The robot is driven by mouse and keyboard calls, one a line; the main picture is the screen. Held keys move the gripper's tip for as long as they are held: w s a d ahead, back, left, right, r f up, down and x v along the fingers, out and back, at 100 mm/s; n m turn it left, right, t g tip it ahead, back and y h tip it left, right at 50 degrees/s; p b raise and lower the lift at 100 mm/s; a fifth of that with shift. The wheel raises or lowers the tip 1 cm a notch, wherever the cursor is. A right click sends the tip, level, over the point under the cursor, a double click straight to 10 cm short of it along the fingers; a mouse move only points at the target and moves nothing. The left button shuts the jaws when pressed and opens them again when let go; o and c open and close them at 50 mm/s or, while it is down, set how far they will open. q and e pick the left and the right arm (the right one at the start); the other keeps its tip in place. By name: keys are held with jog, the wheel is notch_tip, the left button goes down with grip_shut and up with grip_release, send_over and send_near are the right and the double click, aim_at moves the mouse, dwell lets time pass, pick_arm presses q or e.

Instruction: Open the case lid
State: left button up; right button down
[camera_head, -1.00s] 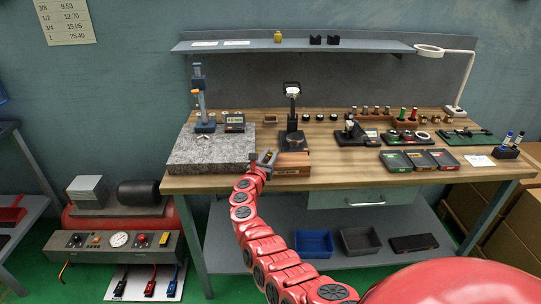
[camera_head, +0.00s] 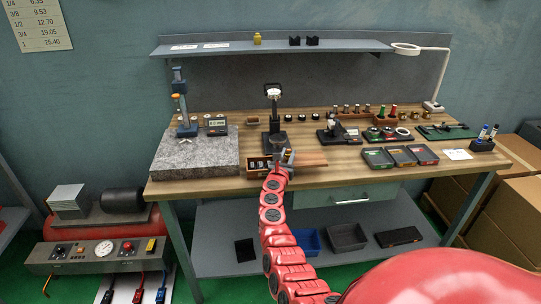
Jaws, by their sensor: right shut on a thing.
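The case is a small wooden box (camera_head: 257,168) at the front edge of the workbench, just right of the granite plate. Its brown flat lid (camera_head: 311,159) sits shifted to the right, sticking out past the box, and the box's left part is uncovered, showing small contents too small to make out. My right gripper (camera_head: 284,157), on the red arm, is at the lid's left end and is shut on it. The fingers partly hide the box's middle. My left gripper is not in view.
The granite plate (camera_head: 194,156) with a height gauge (camera_head: 182,112) lies left of the case. A black stand (camera_head: 274,125) rises just behind it. Parts trays (camera_head: 400,156) stand to the right, with bare wooden top (camera_head: 345,168) between. A drawer (camera_head: 345,196) is below.

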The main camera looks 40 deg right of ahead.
aim_at(297, 160)
jog(key=shift+s+d, duration=0.45)
jog(key=shift+d, duration=0.3)
jog(key=shift+s+d, duration=0.45)
jog(key=shift+d, duration=0.25)
jog(key=c, duration=0.7)
grip_release()
jog(key=shift+s+a, duration=0.2)
jog(key=shift+a, duration=0.1)
jog(key=p+v, duration=0.1)
jog(key=v, duration=1.5)
jog(key=shift+s+a, duration=0.25)
jog(key=shift+a, duration=0.05)
